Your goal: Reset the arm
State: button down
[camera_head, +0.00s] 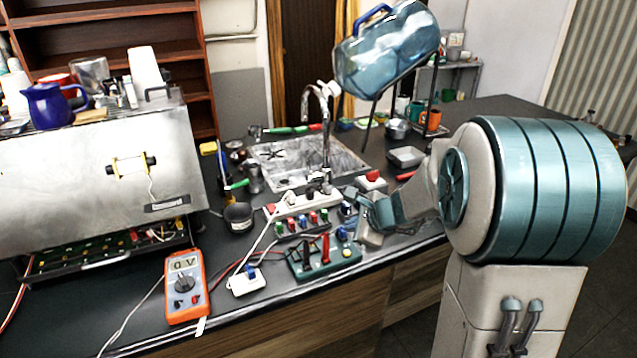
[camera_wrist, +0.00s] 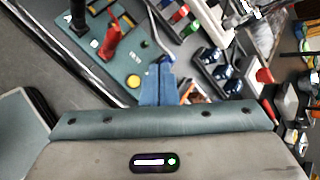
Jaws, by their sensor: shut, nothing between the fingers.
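My gripper (camera_head: 362,205) is at the end of my arm over the counter, right of the middle of the head view. In the wrist view its blue fingers (camera_wrist: 158,85) are together with nothing between them. They are above or beside the right edge of a green test board (camera_wrist: 110,50), which has a black lever and a red lever. In the head view this board (camera_head: 322,262) lies near the counter's front edge, left of and below my gripper. My arm is bent and reaches in from the right. The exact height of the fingers above the counter cannot be told.
A white power strip (camera_head: 300,205), a row of coloured fuses and a red button box (camera_head: 371,181) lie close to my gripper. An orange multimeter (camera_head: 186,287) and a metal brewer (camera_head: 95,165) are at left. The sink (camera_head: 300,162) and blue water jug (camera_head: 388,50) are behind.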

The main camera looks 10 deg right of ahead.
jog(key=s+a+r+n+g, duration=0.1)
jog(key=s+a+r+n, duration=0.15)
jog(key=s+n, duration=0.3)
jog(key=s+a+r+n+g, duration=0.2)
jog(key=s+a+n, duration=0.15)
jog(key=s, duration=0.25)
jog(key=s+d+n+g+h, duration=0.1)
jog(key=s+d+n+h, duration=0.1)
jog(key=s+n, duration=0.3)
jog(key=s+d+n+g+h, duration=0.1)
jog(key=s+d+n+h, duration=0.1)
jog(key=s+n, duration=0.4)
jog(key=s, duration=0.4)
jog(key=shift+d+f+n, duration=0.15)
jog(key=shift+d+n, duration=0.15)
jog(key=shift+d, duration=0.05)
jog(key=shift+s, duration=0.1)
